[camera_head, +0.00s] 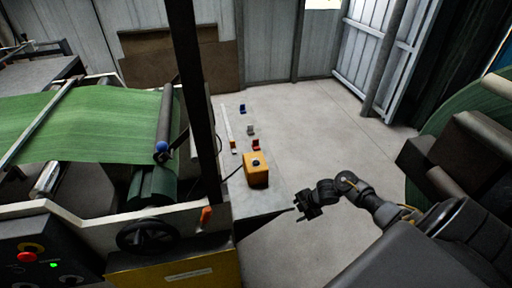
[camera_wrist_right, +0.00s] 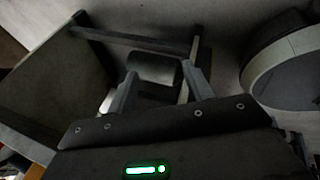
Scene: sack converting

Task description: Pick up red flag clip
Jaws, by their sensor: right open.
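A small red clip (camera_head: 256,145), which looks like the red flag clip, lies on the pale side table (camera_head: 262,200) just behind a yellow box. My right gripper (camera_head: 302,208) is open and empty by the table's front right corner, nearer to me than the clip and apart from it. In the right wrist view its two fingers (camera_wrist_right: 160,76) are spread with nothing clearly between them. I cannot make out the red clip in that view. My left gripper does not show.
A grey clip (camera_head: 250,130), a blue clip (camera_head: 242,108) and a long pale strip (camera_head: 227,124) lie farther back. A dark post (camera_head: 192,90) and the green-web machine (camera_head: 90,125) stand left.

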